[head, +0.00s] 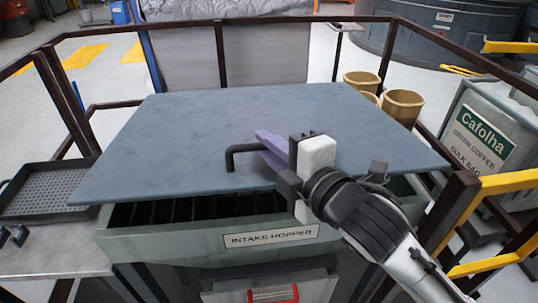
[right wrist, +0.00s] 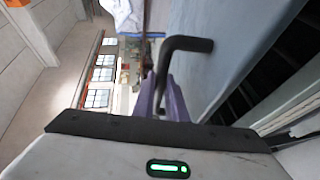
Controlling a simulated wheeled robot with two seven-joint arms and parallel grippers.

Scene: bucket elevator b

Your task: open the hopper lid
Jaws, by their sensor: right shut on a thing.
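The hopper lid (head: 230,115) is a wide blue-grey panel over the intake hopper (head: 150,240). Its front edge stands above the hopper rim, and a dark gap with bars shows beneath it. A black bent handle (head: 231,157) sits near the lid's front edge. My right gripper (head: 268,142) has purple fingers shut on this handle; its arm comes in from the lower right. In the right wrist view the handle (right wrist: 190,43) runs down between the purple fingers (right wrist: 165,95), beside the lid's surface (right wrist: 235,35). My left gripper is not in view.
A dark railing (head: 220,55) surrounds the hopper. A black perforated tray (head: 45,190) lies at the left. Tan buckets (head: 403,105) and a green coffee bag bin (head: 480,140) stand at the right, near yellow rails (head: 505,185). A red handle (head: 273,294) is below the hopper label.

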